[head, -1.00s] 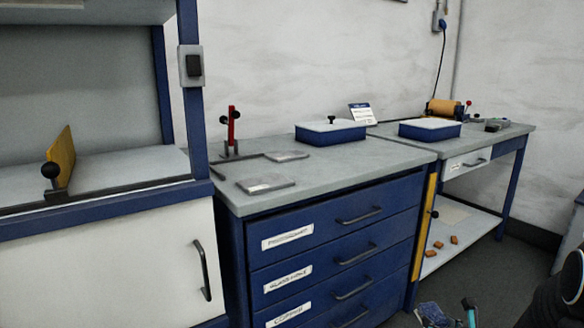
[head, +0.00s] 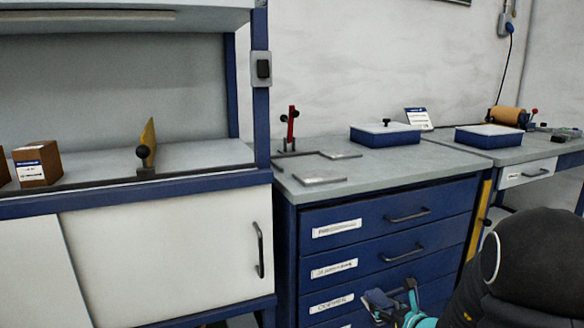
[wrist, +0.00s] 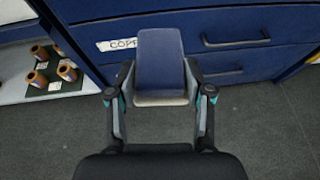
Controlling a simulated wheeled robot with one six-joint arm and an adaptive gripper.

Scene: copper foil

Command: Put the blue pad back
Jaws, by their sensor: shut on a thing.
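The blue pad (wrist: 160,62) is a block with a blue top and a pale lower edge. It sits between the two fingers of my gripper (wrist: 158,97) in the wrist view, and the fingers are shut on it. In the head view my gripper (head: 396,302) is low at the bottom, in front of the drawer cabinet (head: 375,236). The pad shows there only as a small, partly covered bluish shape (head: 377,300). Whether the pad touches the drawer front cannot be told.
On the cabinet top stand a red upright tool (head: 291,126), flat grey plates (head: 318,181) and a white-lidded blue box (head: 386,135). Left is a hooded bench (head: 190,158) with a brown box (head: 37,164). Copper-coloured rolls (wrist: 41,78) lie on a low shelf at left.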

